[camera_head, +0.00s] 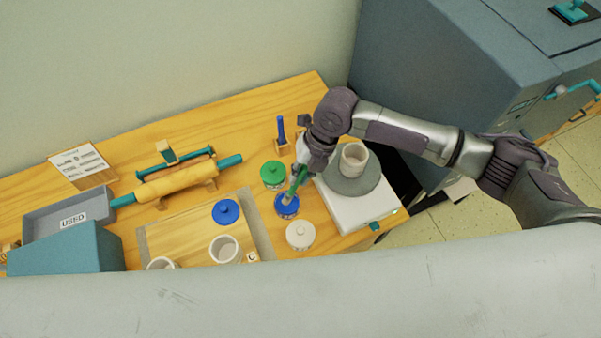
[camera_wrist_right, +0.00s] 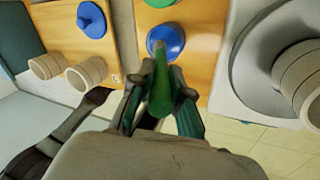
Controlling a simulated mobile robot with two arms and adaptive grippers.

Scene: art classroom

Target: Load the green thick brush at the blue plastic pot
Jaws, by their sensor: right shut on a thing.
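My right gripper (camera_head: 306,166) is shut on the green thick brush (camera_head: 297,184), which points down at the blue plastic pot (camera_head: 287,209). In the right wrist view the green brush (camera_wrist_right: 160,88) lies between the fingers, and its pale tip overlaps the blue of the pot (camera_wrist_right: 173,38). The tip is at the pot's mouth; I cannot tell how deep it sits or whether it touches the paint. A blue lid (camera_head: 226,211) with a knob lies apart, on the board to the left.
A green-topped pot (camera_head: 273,173) and a white-topped pot (camera_head: 300,235) stand close to the blue pot. A turntable (camera_head: 347,186) bearing a clay cup (camera_head: 353,157) is to the right. A blue-handled tool in a stand (camera_head: 282,148), a rolling pin (camera_head: 177,184) and a "USED" tray (camera_head: 68,208) are nearby.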

